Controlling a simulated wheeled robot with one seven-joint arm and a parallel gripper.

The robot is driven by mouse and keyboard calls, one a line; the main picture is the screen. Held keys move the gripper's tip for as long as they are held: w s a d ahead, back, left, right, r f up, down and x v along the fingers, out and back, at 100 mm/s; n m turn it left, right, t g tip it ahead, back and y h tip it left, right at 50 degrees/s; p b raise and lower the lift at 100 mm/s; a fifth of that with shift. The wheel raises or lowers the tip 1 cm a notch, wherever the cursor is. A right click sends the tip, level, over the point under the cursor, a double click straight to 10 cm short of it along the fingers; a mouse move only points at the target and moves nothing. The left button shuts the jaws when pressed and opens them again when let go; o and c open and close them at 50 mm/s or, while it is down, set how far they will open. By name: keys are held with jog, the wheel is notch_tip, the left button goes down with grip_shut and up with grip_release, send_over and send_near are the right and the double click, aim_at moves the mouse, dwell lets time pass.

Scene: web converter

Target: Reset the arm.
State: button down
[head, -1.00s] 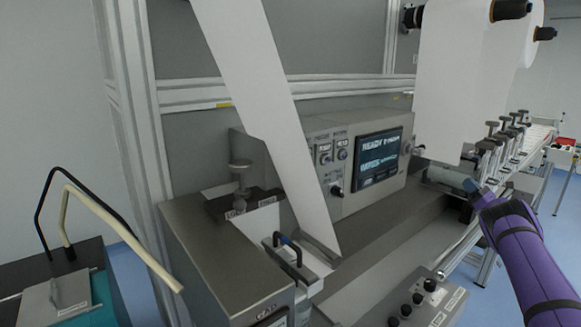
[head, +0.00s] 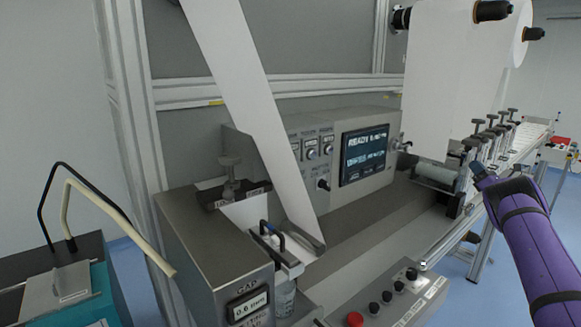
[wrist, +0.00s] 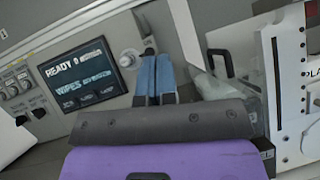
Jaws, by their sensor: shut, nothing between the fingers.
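My purple arm reaches in from the right edge of the head view. My gripper (head: 476,168) is at its far end, in front of the web converter, just right of a grey roller. In the wrist view my gripper (wrist: 156,62) shows two blue fingers side by side, shut with nothing between them. The fingers point towards the machine's front, right of its display (wrist: 80,72). The display also shows in the head view (head: 364,155), with "READY" on it.
A white web (head: 250,110) runs down to the machine. A large white roll (head: 440,75) hangs at the back right. A control box (head: 395,300) with knobs and a red button (head: 355,320) is in front. A teal box (head: 105,290) stands at left.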

notch_tip(320, 180, up, 19)
jog(key=s+d+m+t+h, duration=0.1)
jog(key=s+d+m+h, duration=0.1)
jog(key=m+h, duration=1.3)
jog(key=s+a+r+m+g+h, duration=0.3)
jog(key=s+a+r+m+g, duration=0.3)
jog(key=s+a+r+m, duration=0.5)
jog(key=s+a+f+m+g+y, duration=0.25)
jog(key=s+a+m, duration=0.25)
jog(key=s+a, duration=0.55)
jog(key=s+a+f+m+g+y, duration=0.1)
jog(key=s+a+m+g+y, duration=0.45)
jog(key=s, duration=0.85)
jog(key=s+a+f+g, duration=0.1)
jog(key=s+a+f, duration=0.2)
jog(key=s, duration=0.5)
jog(key=s+a+f+m+g, duration=0.1)
jog(key=s+a+f, duration=0.3)
jog(key=s, duration=0.5)
jog(key=s+a+f+m+g, duration=0.1)
jog(key=s+a+f, duration=0.3)
jog(key=s, duration=0.5)
jog(key=shift+a+f+g+h, duration=0.15)
jog(key=shift+a+g+h, duration=0.3)
jog(key=shift+a, duration=0.55)
